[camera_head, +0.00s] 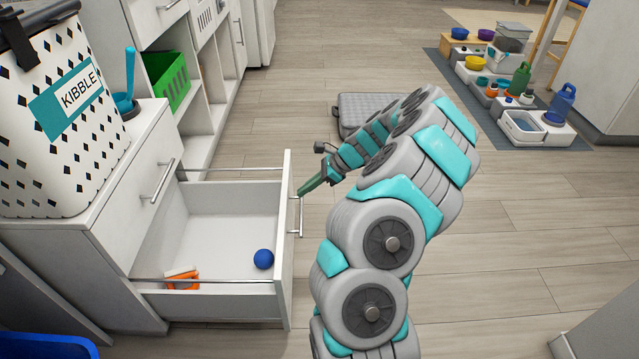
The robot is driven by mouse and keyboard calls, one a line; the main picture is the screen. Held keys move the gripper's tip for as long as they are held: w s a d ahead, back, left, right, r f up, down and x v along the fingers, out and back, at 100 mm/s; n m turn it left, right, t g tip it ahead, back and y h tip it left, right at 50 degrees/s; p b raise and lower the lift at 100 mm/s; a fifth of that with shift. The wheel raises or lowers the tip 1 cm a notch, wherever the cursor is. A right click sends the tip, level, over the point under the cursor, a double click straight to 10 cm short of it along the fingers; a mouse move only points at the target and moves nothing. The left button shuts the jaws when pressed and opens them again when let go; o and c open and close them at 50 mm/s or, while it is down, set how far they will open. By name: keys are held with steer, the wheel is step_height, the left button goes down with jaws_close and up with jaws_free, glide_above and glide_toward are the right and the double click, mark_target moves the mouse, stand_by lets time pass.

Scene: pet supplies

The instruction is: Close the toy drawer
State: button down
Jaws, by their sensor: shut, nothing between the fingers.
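The toy drawer (215,302) is pulled far out of the white cabinet (125,212) at the left. Inside it lie a blue ball (263,259) near the front panel and an orange and white item (183,279) near the side wall. The drawer's front panel (285,265) has a metal bar handle (300,215) on its outer face. My gripper (302,192) is shut and empty. Its tip is at the upper part of the front panel, near the handle's top end. I cannot tell whether it touches the panel.
A kibble bin (62,112) stands on the cabinet. A closed drawer with a handle (163,182) is above the open one. A grey cushion-like pad (362,108) lies on the floor behind my arm. Bowls and bottles stand on a mat (462,87) at the back right. The floor to the right is clear.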

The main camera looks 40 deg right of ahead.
steer(key=shift+w+a, duration=0.6)
steer(key=shift+a, duration=0.35)
steer(key=w+a+p, duration=0.3)
steer(key=w+a, duration=0.6)
steer(key=a, duration=0.4)
steer(key=w+a+p, duration=0.4)
steer(key=w+a, duration=0.4)
steer(key=a, duration=0.5)
steer(key=shift+w, duration=0.4)
steer(key=shift+a, duration=0.1)
